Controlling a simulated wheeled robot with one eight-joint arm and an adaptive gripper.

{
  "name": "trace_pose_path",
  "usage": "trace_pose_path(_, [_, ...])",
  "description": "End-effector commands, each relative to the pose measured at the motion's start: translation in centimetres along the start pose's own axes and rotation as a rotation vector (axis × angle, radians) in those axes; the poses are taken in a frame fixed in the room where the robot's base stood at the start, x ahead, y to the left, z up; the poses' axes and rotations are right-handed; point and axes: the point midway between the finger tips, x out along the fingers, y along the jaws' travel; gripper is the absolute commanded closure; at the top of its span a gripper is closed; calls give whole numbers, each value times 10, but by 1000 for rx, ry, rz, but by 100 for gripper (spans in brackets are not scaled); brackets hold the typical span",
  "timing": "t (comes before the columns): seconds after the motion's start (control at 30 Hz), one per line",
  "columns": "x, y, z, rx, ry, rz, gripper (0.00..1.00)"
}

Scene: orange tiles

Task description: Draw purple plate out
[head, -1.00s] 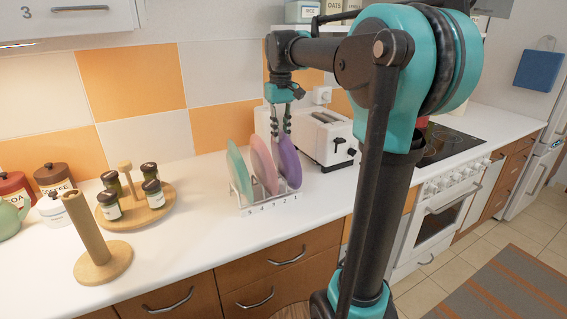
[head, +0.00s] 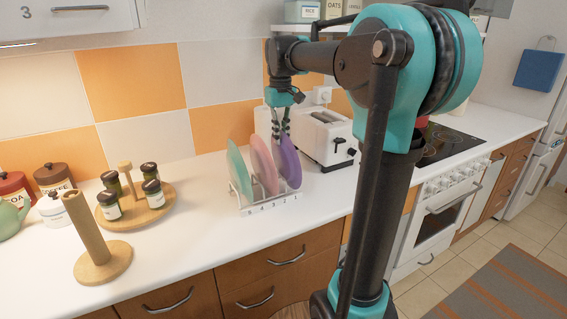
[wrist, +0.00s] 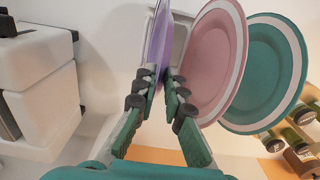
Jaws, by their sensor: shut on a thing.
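The purple plate (head: 289,163) stands on edge in the right part of a white dish rack (head: 271,205) on the counter. My gripper (head: 280,133) is at its top edge from above, with the fingers closed on the rim. In the wrist view the purple plate (wrist: 158,45) shows edge-on between the two fingertips (wrist: 157,84). A pink plate (head: 262,163) stands just left of it in the rack, and a green plate (head: 238,168) left of that. The purple plate's lower edge is still within the rack.
A white toaster (head: 326,137) stands close behind and right of the rack. A round wooden stand with spice jars (head: 146,205) and a wooden paper-towel holder (head: 92,240) are to the left. The counter in front of the rack is clear.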

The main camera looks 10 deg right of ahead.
Motion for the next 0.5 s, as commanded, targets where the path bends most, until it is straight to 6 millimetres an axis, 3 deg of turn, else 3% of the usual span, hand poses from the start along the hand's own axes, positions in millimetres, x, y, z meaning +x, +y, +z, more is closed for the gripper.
trace_pose_path(0.5, [-35, 1, 0, 1, 0, 2, 100])
